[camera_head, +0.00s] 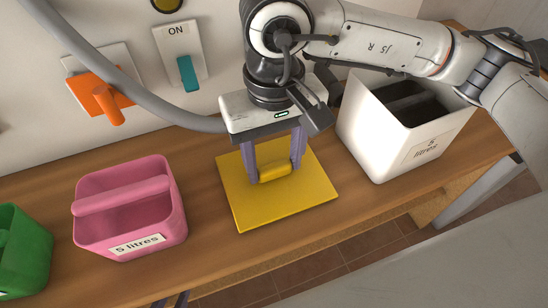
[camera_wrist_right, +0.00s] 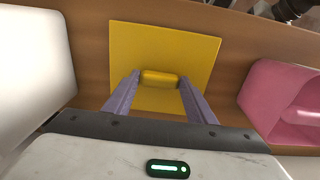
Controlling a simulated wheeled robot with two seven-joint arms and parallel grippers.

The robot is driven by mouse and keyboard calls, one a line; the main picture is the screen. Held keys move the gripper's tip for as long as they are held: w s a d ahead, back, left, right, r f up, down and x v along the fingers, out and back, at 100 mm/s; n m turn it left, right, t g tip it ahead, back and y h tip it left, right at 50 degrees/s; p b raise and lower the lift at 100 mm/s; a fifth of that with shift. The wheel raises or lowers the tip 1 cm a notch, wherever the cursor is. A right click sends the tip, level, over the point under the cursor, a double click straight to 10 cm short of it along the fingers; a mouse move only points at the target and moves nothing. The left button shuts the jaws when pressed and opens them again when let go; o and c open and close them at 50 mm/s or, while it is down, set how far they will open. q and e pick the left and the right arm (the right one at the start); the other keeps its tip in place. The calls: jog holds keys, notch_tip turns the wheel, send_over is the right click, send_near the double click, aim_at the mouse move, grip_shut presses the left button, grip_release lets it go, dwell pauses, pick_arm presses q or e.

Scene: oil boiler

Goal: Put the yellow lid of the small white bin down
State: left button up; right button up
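The yellow lid (camera_head: 246,207) is a flat square with a raised bar handle, and it appears to lie flat on the wooden table. It also shows in the right wrist view (camera_wrist_right: 205,52). My right gripper (camera_head: 274,170) points down over the lid, its purple fingers at the two ends of the handle and seemingly touching it. The small white bin (camera_head: 382,140), labelled 5 litres, stands right of the lid, with its top open and a dark inside.
A pink bin (camera_head: 165,220) stands left of the lid, and a green bin (camera_head: 30,255) stands farther left. A wooden table (camera_head: 205,250) carries them.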

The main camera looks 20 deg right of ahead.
aim_at(274, 167)
jog(key=o, duration=0.4)
jog(key=shift+c, duration=0.2)
jog(key=shift+r, duration=0.1)
notch_tip(274, 167, up, 12)
dwell(0.5)
